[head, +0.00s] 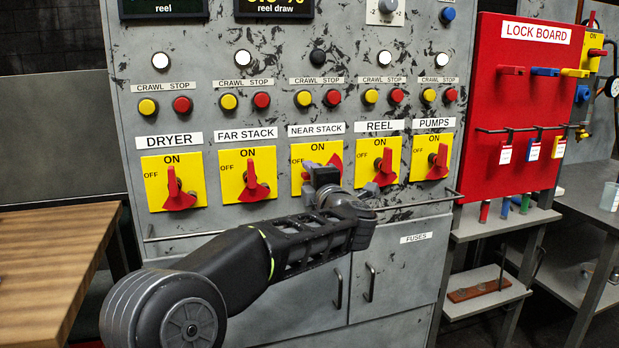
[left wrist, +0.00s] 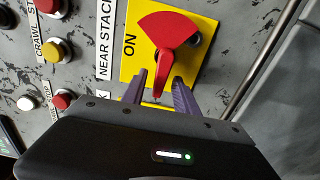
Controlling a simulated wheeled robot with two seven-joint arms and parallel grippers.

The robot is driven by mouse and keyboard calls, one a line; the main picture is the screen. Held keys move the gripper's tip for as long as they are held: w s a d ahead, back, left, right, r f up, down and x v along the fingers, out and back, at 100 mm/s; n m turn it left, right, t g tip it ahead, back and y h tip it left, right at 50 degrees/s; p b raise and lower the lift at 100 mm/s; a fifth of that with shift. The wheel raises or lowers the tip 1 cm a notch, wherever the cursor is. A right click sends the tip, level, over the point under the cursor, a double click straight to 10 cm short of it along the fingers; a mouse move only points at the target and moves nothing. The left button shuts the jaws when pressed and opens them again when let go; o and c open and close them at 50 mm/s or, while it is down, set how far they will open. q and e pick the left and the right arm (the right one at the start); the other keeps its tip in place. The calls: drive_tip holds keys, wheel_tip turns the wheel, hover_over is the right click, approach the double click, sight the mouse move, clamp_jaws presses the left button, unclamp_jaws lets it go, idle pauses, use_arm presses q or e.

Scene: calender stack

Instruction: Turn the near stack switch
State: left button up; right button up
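The near stack switch is a red handle on a yellow plate (head: 303,150), below the NEAR STACK label (head: 315,131). In the left wrist view, the red handle (left wrist: 170,35) has its wide fan end at the top and its narrow end pointing down between my fingers. On the panel, the narrow end points left, and the fan (head: 335,161) shows at right. My left gripper (head: 318,178) is at the switch and hides part of it. Its purple fingers (left wrist: 160,92) stand apart on either side of the narrow end, with some gap showing. My right gripper is not in view.
Dryer (head: 173,190), far stack (head: 255,180), reel (head: 382,165) and pumps (head: 438,160) switches flank it, narrow ends roughly up. The near stack lamp (head: 318,57) is dark; the others are white. A rail (head: 420,203) runs below. A red lock board (head: 520,90) stands right.

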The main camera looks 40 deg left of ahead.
use_arm(q)
drive_tip(key=v, duration=0.7)
drive_tip(key=shift+d, duration=0.1)
